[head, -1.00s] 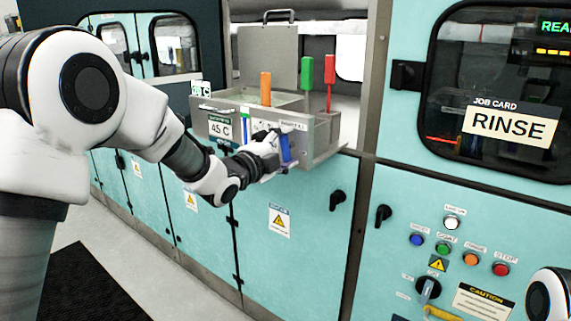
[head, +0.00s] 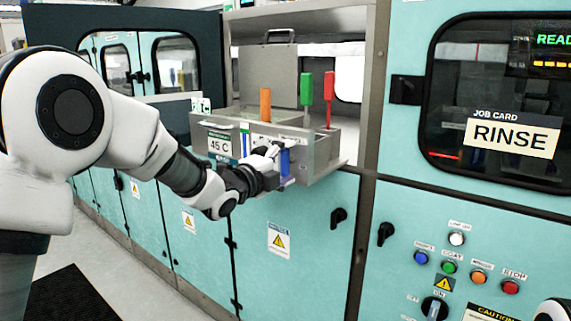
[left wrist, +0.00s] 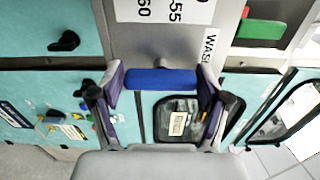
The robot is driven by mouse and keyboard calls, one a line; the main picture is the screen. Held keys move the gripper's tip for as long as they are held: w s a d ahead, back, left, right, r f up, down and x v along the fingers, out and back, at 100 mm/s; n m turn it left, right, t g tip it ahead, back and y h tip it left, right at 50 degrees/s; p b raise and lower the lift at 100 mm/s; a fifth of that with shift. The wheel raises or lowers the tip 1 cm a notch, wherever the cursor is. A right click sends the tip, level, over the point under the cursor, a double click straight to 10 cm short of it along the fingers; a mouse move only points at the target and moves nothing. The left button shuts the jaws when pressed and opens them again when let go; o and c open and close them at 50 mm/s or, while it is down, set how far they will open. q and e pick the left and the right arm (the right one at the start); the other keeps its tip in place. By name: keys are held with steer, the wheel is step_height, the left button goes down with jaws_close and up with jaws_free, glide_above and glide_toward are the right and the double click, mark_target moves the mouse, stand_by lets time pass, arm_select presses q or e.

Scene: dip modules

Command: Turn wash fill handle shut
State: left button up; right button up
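The blue wash fill handle (head: 285,162) is a short bar at the front right corner of the grey metal tank (head: 320,152). It stands about upright in the head view. In the left wrist view the blue handle (left wrist: 162,79) lies crosswise between my two fingers, below a label reading "WASH". My left gripper (head: 277,158) is at the handle; in the left wrist view (left wrist: 161,92) its fingers are spread, one near each end of the bar. Small gaps seem to show, but contact is hard to judge.
Orange (head: 265,104), green (head: 306,89) and red (head: 328,86) upright paddles stand at the tank. Teal cabinet doors (head: 300,215) with black latches lie below. A control panel with coloured buttons (head: 449,267) and a "RINSE" card (head: 512,134) are on the right.

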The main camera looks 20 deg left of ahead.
stand_by(0.3)
arm_select(q)
steer(key=v, duration=1.2)
